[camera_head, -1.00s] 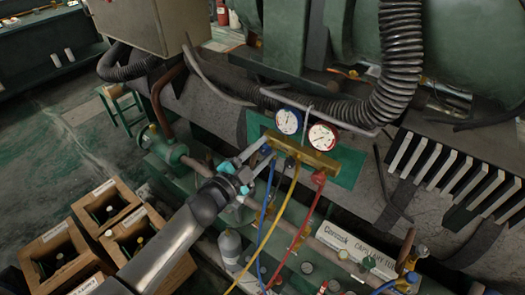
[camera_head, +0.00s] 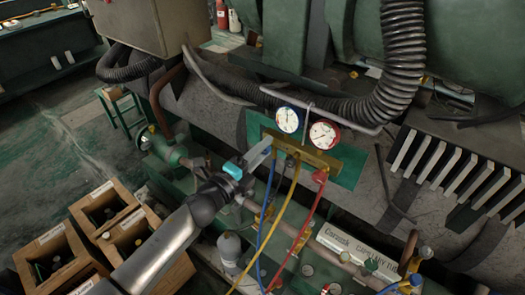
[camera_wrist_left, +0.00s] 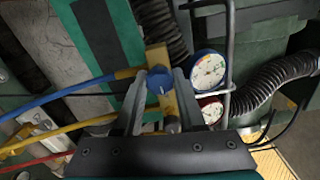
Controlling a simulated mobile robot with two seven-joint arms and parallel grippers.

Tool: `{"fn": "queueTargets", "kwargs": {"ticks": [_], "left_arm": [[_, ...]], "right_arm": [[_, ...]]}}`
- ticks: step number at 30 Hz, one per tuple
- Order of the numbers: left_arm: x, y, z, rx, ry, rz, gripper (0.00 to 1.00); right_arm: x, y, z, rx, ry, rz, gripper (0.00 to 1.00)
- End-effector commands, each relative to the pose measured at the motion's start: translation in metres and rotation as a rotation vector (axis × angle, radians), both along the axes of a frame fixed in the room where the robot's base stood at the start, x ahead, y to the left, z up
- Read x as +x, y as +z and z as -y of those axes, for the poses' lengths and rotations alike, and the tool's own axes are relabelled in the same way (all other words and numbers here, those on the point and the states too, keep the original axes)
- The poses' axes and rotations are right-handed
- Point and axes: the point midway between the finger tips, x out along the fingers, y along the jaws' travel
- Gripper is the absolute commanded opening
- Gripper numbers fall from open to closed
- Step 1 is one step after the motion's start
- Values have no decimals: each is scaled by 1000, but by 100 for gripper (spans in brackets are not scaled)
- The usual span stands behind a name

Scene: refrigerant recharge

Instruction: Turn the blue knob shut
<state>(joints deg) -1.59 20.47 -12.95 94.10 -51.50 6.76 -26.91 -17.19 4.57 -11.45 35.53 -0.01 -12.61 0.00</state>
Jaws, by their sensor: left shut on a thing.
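The brass gauge manifold (camera_head: 308,152) carries a blue-rimmed gauge (camera_head: 288,120) and a red-rimmed gauge (camera_head: 324,134). My left gripper (camera_head: 268,148) reaches the manifold's left end in the head view, with its fingers seen nearly edge-on. In the left wrist view the blue knob (camera_wrist_left: 160,80) is between the two fingers of my left gripper (camera_wrist_left: 160,76), which is shut on it. My right gripper is in neither view.
Blue (camera_head: 269,217), yellow (camera_head: 283,212) and red (camera_head: 308,213) hoses hang below the manifold. A grey bottle (camera_head: 230,252) stands beneath my left arm. Wooden crates (camera_head: 53,255) stand at lower left. A thick black corrugated hose (camera_head: 405,50) passes above right.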

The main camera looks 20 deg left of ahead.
Motion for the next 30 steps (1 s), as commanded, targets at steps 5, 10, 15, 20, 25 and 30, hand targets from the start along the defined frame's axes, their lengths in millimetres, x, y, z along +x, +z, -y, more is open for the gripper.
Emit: {"fn": "queueTargets", "kwargs": {"ticks": [5, 10, 15, 20, 25, 30], "left_arm": [[0, -1, 0, 61, -1, 21, 0], [0, 0, 0, 85, -1, 30, 0], [0, 0, 0, 93, -1, 33, 0], [0, 0, 0, 93, -1, 33, 0], [0, 0, 0, 93, -1, 33, 47], [0, 0, 0, 92, 0, 32, 66]], "right_arm": [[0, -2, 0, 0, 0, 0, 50], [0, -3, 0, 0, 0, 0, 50], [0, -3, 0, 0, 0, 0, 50], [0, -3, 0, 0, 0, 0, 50], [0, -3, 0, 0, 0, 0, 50], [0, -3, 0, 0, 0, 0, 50]]}}
